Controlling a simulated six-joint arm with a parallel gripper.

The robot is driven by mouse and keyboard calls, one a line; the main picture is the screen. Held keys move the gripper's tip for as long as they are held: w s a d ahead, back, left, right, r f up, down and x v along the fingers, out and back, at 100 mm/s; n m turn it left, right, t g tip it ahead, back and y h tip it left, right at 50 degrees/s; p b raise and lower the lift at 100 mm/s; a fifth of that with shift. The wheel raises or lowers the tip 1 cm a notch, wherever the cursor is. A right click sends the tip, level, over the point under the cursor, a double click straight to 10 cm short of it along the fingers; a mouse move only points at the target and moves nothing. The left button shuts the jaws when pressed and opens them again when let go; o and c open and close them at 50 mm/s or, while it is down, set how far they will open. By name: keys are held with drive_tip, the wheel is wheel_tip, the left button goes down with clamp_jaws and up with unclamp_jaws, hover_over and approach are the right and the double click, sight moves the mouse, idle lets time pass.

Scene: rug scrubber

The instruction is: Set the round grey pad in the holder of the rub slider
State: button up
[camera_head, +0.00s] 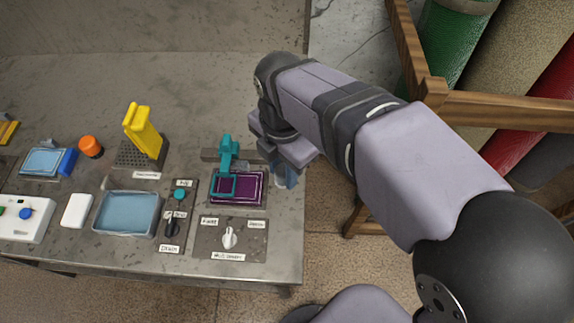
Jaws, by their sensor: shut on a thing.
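The teal rub slider (228,152) stands on a grey rail at the right part of the bench. Its square teal holder frame (222,185) is at its foot, over the left part of a purple mat (252,188). My gripper (286,166) points down just right of the slider, near the bench's right edge. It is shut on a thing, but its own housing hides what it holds. A bluish, see-through shape (285,181) shows just below it; I cannot tell what it is. I cannot make out the round grey pad.
A panel with a white knob (229,238) lies in front of the mat. Left of it are a drain lever (172,225), a blue water tray (128,213), a white block (77,211) and a yellow upright piece (143,130). Rolled rugs (520,75) stand in a wooden rack beyond my arm.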

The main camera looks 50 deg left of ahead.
drive_tip(key=s+a+f+n+p, duration=0.2)
drive_tip(key=s+p, duration=0.6)
drive_tip(key=p, duration=0.3)
drive_tip(key=s+a+n, duration=0.1)
drive_tip(key=a+n, duration=0.2)
drive_tip(key=a, duration=0.6)
drive_tip(key=shift+a+n, duration=0.4)
drive_tip(key=shift+f+b, duration=2.1)
drive_tip(key=shift+f, duration=0.65)
drive_tip(key=shift+f, duration=0.25)
